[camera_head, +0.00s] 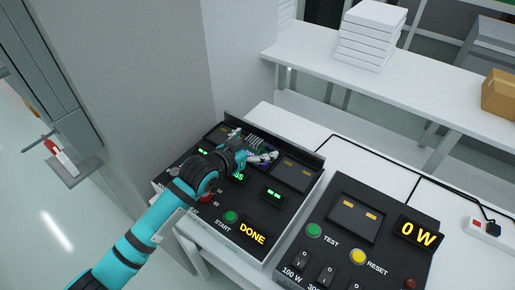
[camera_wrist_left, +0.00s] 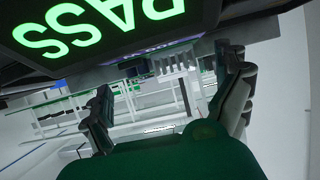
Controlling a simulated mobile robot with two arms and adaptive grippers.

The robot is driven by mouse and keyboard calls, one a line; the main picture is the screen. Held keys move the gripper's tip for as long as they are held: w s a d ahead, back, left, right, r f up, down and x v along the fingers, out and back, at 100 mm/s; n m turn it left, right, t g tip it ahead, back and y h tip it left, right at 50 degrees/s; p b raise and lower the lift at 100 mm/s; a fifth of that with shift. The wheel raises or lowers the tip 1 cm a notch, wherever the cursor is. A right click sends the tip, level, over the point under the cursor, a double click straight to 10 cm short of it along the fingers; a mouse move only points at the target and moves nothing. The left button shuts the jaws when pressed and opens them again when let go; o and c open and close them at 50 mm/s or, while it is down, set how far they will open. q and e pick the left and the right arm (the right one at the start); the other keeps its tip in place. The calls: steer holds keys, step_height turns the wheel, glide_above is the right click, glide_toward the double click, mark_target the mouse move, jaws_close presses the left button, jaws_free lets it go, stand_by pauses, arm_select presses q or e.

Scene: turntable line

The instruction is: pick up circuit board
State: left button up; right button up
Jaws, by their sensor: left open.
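The circuit board (camera_head: 262,150) appears as a small dark purple piece with a grey finned block, lying in a bay at the back of the left test unit (camera_head: 218,228). My gripper hides part of it. In the left wrist view the grey finned block (camera_wrist_left: 175,63) shows beyond and between the fingers. My left gripper (camera_head: 250,146) is over the unit, right at the board, with its fingers apart. In the left wrist view the gripper (camera_wrist_left: 170,98) is open with nothing held. I cannot tell whether a finger touches the board. My right gripper is not in view.
The left unit shows "DONE" (camera_head: 252,233); a green "PASS" display (camera_wrist_left: 110,25) is close above the gripper in the wrist view. A second unit (camera_head: 343,240) reading 0 W stands to the right. A shelf (camera_head: 420,95) with white boxes (camera_head: 368,35) is behind.

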arm_select(q)
steer(key=shift+w+d+f, duration=0.25)
steer(key=shift+w+d, duration=0.05)
steer(key=shift+w, duration=0.1)
